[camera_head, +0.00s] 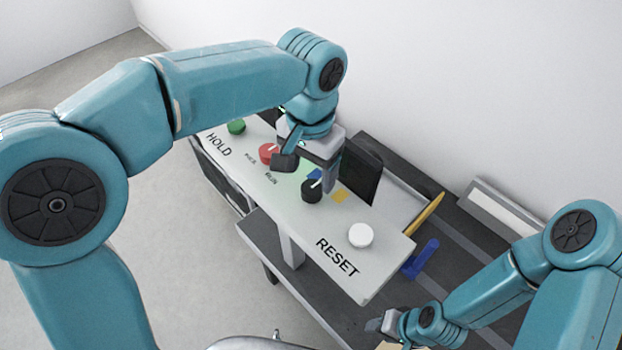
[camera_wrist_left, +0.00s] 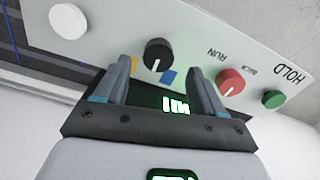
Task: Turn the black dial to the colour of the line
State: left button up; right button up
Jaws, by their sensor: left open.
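The black dial (camera_head: 312,193) sits on the white panel (camera_head: 290,210); it also shows in the left wrist view (camera_wrist_left: 158,53). Its white pointer mark lies between a yellow patch (camera_wrist_left: 137,63) and a blue patch (camera_wrist_left: 169,76). My left gripper (camera_head: 307,172) is open above the panel, its fingers to either side of the dial in the wrist view and apart from it. A dark screen (camera_head: 358,172) stands behind the dial, partly hidden by the gripper. Bright green-white marks (camera_wrist_left: 176,105) show between the fingers; I cannot tell a line's colour. My right gripper (camera_head: 382,323) is low, partly visible.
A red knob (camera_head: 269,154) and green button (camera_head: 236,127) lie left of the dial. A white button (camera_head: 361,235) lies right, near RESET. A yellow handle (camera_head: 426,213) and a blue piece (camera_head: 420,260) lie right of the panel. A wall rises behind.

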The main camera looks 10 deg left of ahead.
aim_at(312, 187)
pick_arm(q)
jog(key=f, duration=0.3)
jog(key=shift+d+f, duration=0.25)
jog(key=shift+f, duration=0.1)
jog(key=shift+a+f, duration=0.2)
jog(key=shift+f, duration=0.05)
jog(key=shift+d, duration=0.15)
jog(key=c, duration=1)
jog(key=shift+c, duration=0.2)
